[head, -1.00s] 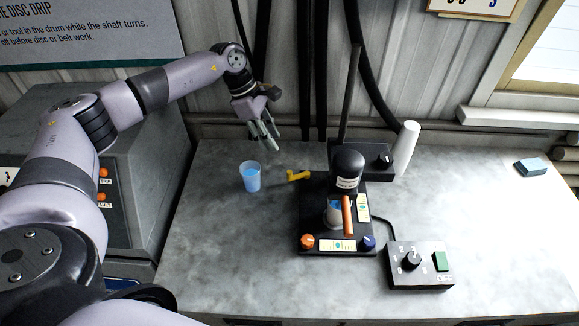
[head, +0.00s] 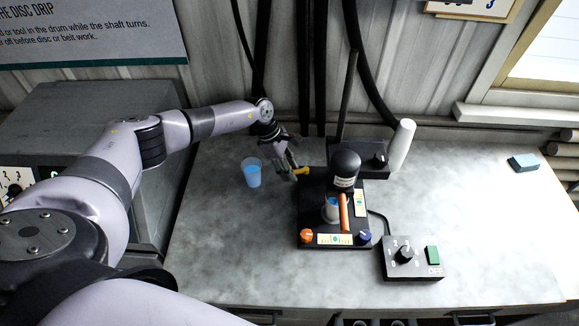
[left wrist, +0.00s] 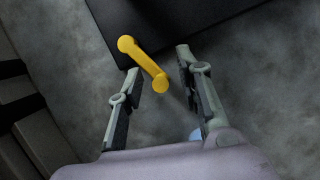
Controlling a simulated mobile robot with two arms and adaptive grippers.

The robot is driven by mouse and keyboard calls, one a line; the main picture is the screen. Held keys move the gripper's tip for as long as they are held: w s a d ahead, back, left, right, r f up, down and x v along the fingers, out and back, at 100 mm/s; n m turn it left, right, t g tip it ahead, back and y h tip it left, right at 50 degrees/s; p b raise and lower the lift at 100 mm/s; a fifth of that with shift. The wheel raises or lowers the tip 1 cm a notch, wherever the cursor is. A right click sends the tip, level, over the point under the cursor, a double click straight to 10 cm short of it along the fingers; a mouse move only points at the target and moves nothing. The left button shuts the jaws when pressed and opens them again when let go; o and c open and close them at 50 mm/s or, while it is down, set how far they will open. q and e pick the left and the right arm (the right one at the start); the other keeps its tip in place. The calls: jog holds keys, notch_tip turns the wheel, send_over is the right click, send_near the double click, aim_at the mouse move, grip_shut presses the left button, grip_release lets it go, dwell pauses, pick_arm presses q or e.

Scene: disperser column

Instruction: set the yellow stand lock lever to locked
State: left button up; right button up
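The yellow stand lock lever (head: 301,171) sticks out from the left back edge of the black stand base (head: 311,207). In the left wrist view the lever (left wrist: 143,62) runs from a round pivot at the base's edge to a round end that lies between my fingers. My left gripper (head: 287,169) is at the lever. In the left wrist view the left gripper (left wrist: 157,80) is open, with one finger on each side of the lever's free end and a gap to both. In the head view the fingers partly hide the lever. My right gripper is out of view.
A cup of blue liquid (head: 252,174) stands left of the lever, close to the left gripper. The black motor head (head: 346,165) and its post rise over the base. A control box (head: 411,262) with a green switch sits front right.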

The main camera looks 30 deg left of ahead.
pick_arm(q)
jog(key=shift+c, duration=0.6)
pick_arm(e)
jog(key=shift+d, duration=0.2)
pick_arm(q)
jog(key=shift+c, duration=0.8)
grip_shut()
jog(key=shift+s, duration=0.1)
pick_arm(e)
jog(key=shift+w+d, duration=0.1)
